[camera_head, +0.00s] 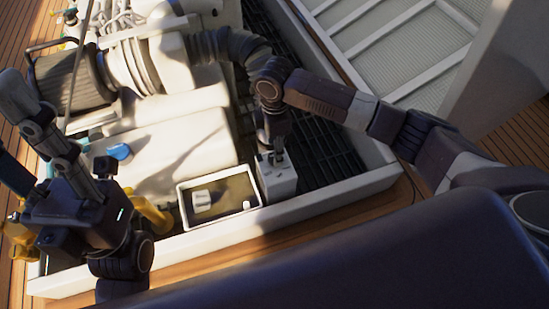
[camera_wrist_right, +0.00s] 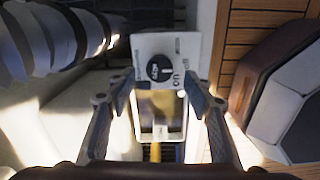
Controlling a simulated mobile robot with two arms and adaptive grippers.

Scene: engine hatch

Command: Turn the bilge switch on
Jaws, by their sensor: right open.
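The bilge switch is a white box (camera_head: 279,180) beside the open bilge tray in the head view. In the right wrist view its white face (camera_wrist_right: 186,46) carries a dark round knob (camera_wrist_right: 158,69) and lettering that includes "on". The knob's exact setting is hard to read. My right gripper (camera_wrist_right: 160,88) is open, with one finger on each side of the switch's lower part; I cannot tell whether they touch it. In the head view my right gripper (camera_head: 273,150) points down at the box top. My left gripper (camera_head: 24,138) has its fingers apart, empty, at the far left.
A ribbed hose (camera_head: 228,45) and engine parts lie behind. The hatch's white rim (camera_head: 335,195) borders the front and right. Dark grating (camera_head: 325,140) lies right of the switch.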

